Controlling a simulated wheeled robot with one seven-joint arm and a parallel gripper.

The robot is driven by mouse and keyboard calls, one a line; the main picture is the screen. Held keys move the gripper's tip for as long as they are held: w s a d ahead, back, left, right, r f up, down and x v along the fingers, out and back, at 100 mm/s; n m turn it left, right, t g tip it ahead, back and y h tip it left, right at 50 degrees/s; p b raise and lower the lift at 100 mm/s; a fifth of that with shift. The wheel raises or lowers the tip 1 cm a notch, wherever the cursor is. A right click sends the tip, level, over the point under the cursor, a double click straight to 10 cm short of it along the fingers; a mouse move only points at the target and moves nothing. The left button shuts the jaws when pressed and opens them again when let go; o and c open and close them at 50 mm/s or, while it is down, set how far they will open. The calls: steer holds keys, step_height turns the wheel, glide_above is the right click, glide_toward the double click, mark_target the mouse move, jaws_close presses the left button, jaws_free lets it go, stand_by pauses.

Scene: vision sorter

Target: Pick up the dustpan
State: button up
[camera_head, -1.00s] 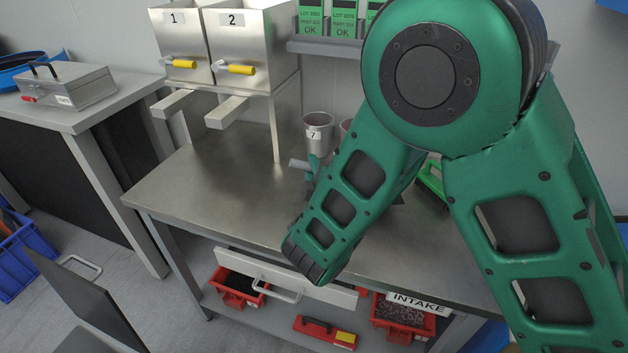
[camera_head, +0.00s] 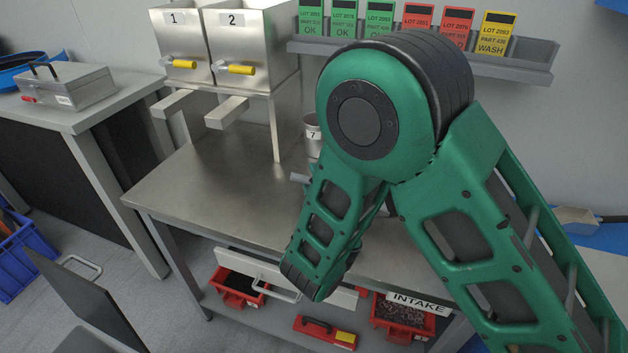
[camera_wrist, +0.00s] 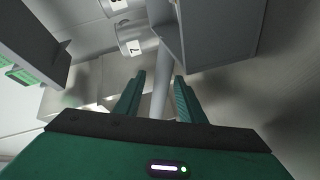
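The dustpan appears to be the grey pan (camera_wrist: 215,35) at the top of the wrist view, with a round grey handle (camera_wrist: 160,88) running down from it. My gripper (camera_wrist: 160,76) is open, one green finger on each side of that handle. Both fingers look apart from it. In the head view, only the tip of the grey handle (camera_head: 299,178) shows left of my arm, above the steel table (camera_head: 225,195). My arm hides the pan and my fingers there.
A metal cup marked 7 (camera_head: 312,135) stands just behind the handle. Two numbered steel hoppers (camera_head: 240,45) stand at the back left. A rack (camera_head: 500,65) of coloured tags is on the wall.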

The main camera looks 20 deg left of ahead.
steer(key=v, duration=1.2)
stand_by(0.3)
